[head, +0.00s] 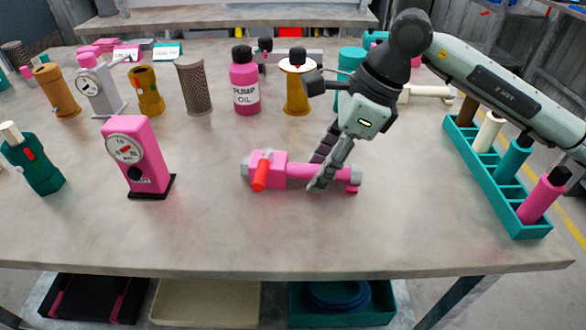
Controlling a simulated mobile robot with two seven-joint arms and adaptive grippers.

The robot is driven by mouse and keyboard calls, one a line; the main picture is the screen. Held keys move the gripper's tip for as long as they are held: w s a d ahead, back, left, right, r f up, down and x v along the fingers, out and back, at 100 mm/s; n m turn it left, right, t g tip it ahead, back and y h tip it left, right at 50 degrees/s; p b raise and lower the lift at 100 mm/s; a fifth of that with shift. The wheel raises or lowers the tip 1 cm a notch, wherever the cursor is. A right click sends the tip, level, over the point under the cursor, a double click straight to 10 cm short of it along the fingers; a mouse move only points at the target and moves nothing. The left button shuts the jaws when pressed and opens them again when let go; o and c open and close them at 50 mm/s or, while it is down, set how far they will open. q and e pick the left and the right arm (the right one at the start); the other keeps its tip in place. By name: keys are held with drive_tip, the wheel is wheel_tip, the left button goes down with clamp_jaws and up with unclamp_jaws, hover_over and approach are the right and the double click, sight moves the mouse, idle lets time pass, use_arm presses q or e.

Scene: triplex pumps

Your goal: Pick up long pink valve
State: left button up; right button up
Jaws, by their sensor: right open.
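The long pink valve (300,171) lies on its side on the table, with a grey cap at its left end and a red-orange handle (261,176) pointing toward the front. My right gripper (319,172) comes down over the right half of its pink tube. Its fingers are open, one on the near side and one on the far side of the tube. The near finger hides part of the tube. I cannot tell whether either finger touches it. My left gripper does not show.
A pink gauge box (142,160) stands left of the valve. A teal rack (480,170) with several cylinders is at the right. A pump oil bottle (245,88) and yellow part (298,85) stand behind. The tabletop in front of the valve is clear.

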drive_tip(key=shift+f, duration=0.1)
clamp_jaws()
idle(0.4)
